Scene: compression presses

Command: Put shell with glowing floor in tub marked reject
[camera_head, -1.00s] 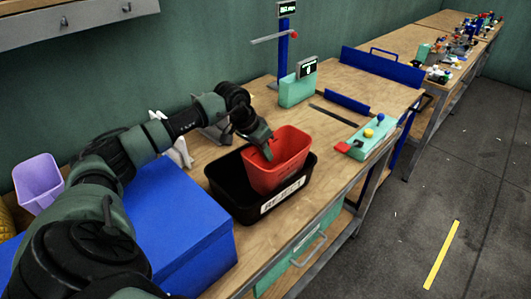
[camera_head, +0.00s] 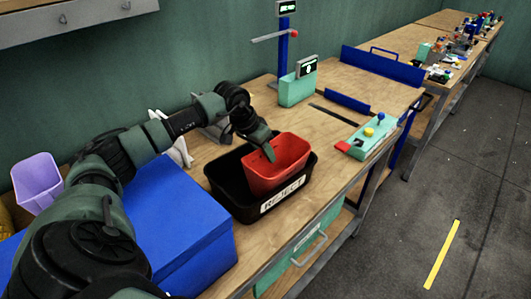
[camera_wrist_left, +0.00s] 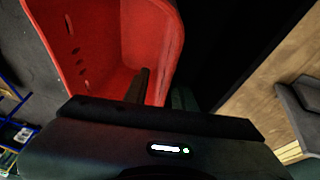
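The red shell (camera_head: 278,172), an open-topped bin shape, sits inside the black tub (camera_head: 226,196), whose front label reads REJECT. It leans slightly, and its lower part is hidden by the tub's wall. I cannot make out a glow on its floor. My left gripper (camera_head: 268,150) is at the shell's rear-left rim. In the left wrist view, the fingers (camera_wrist_left: 160,92) stand apart on either side of the shell's wall (camera_wrist_left: 158,40), one inside and one outside, with a gap showing. My right gripper is in neither view.
A blue box (camera_head: 175,225) stands left of the tub, with a lilac bin (camera_head: 37,182) behind it. A mint control box (camera_head: 368,137) with coloured knobs lies right of the tub. A mint display unit (camera_head: 298,88) and blue post (camera_head: 283,45) stand behind. Bare bench lies between.

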